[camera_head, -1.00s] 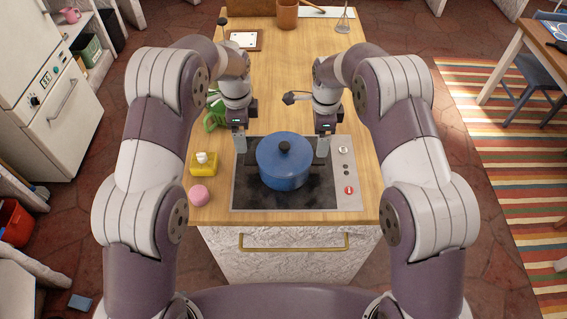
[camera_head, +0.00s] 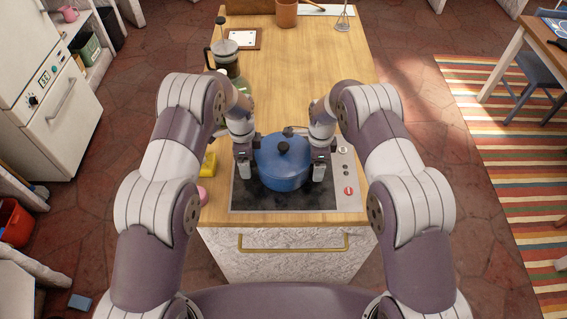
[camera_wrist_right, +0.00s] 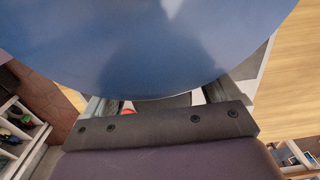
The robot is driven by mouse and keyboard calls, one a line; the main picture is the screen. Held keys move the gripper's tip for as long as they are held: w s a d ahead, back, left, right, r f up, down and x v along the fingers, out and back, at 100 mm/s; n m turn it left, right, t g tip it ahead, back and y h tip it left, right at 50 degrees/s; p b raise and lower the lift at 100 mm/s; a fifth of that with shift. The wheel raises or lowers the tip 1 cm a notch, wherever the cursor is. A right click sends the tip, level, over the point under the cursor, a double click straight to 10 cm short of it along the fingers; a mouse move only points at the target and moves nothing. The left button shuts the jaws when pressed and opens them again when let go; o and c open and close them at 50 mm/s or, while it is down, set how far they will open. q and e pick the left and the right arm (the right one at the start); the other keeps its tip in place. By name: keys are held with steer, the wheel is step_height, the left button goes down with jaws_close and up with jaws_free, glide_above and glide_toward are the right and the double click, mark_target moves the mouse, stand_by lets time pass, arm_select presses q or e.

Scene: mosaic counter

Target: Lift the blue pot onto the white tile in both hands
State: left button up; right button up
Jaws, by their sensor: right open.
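The blue pot (camera_head: 284,168), lidded with a black knob, sits on the dark cooktop (camera_head: 285,202). My left gripper (camera_head: 244,172) is low at the pot's left side; whether its jaws are apart is unclear. My right gripper (camera_head: 320,170) is low at the pot's right side. In the right wrist view its open fingers (camera_wrist_right: 170,105) stand apart just below the blue pot wall (camera_wrist_right: 150,45). The pot's side handles are hidden or hard to make out. A white square with a brown edge (camera_head: 244,38), perhaps the white tile, lies at the back left of the counter.
A glass coffee press (camera_head: 226,58) stands left of the counter's middle. A yellow block (camera_head: 208,163) and pink ball (camera_head: 203,196) sit left of the cooktop, partly behind my left arm. A brown pot (camera_head: 286,13) is at the back. The counter's middle (camera_head: 290,75) is clear.

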arm_select(q)
steer(key=shift+f, duration=0.15)
steer(key=shift+c, duration=0.3)
arm_select(e)
steer(key=shift+f, duration=0.2)
steer(key=shift+c, duration=0.3)
arm_select(q)
jaws_close()
arm_select(e)
jaws_close()
arm_select(q)
steer(key=shift+w, duration=0.1)
arm_select(e)
steer(key=shift+w+r, duration=0.1)
steer(key=shift+r, duration=0.1)
